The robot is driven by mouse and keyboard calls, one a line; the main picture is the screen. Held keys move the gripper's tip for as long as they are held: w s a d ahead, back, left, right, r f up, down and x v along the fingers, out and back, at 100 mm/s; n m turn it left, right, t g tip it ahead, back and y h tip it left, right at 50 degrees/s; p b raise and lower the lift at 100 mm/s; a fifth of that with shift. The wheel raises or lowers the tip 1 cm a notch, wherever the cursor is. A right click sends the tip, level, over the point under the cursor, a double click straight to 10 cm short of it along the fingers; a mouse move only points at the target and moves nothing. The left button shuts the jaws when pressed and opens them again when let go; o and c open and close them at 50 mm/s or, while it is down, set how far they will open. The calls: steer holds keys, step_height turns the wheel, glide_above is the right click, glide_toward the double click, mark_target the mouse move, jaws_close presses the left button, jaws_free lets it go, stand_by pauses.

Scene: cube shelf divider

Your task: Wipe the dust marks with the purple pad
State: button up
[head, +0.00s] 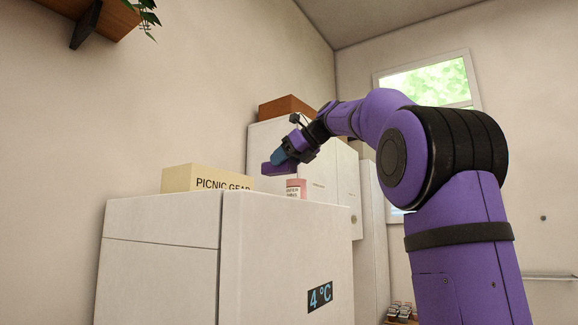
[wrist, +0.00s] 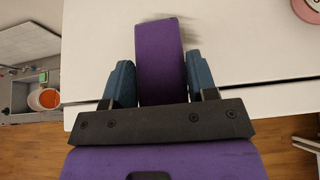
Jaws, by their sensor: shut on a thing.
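My gripper (head: 286,154) is shut on the purple pad (head: 275,168), above the top of the white fridge. In the wrist view the pad (wrist: 160,50) sits between the two blue fingers of my gripper (wrist: 160,72), its far end reaching past them over the white top. A faint grey streaky dust mark (wrist: 189,36) shows on the white top beside the pad's right far end. Part of it may be hidden under the pad. I cannot tell whether the pad touches the surface. No dust marks can be made out in the head view.
The fridge (head: 285,255) has a "4 °C" display. A yellow "PICNIC GEAR" box (head: 200,178) stands at its left back. A pink tin (head: 296,186) stands close to the pad; its round top shows in the wrist view's upper right corner (wrist: 308,9). A tall white cabinet stands behind.

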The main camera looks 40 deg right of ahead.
mark_target(270, 175)
steer(key=x, duration=0.5)
steer(key=shift+w+f, duration=0.15)
steer(key=shift+f, duration=0.45)
steer(key=shift+w+r+x, duration=0.1)
steer(key=shift+r+x, duration=0.05)
steer(key=shift+x, duration=0.75)
steer(key=shift+w+r+x, duration=0.1)
steer(key=shift+r+x, duration=0.05)
steer(key=shift+x, duration=0.75)
steer(key=shift+w+r+x, duration=0.1)
steer(key=shift+r+x, duration=0.05)
steer(key=shift+x, duration=0.75)
steer(key=shift+f, duration=0.6)
steer(key=shift+s, duration=0.1)
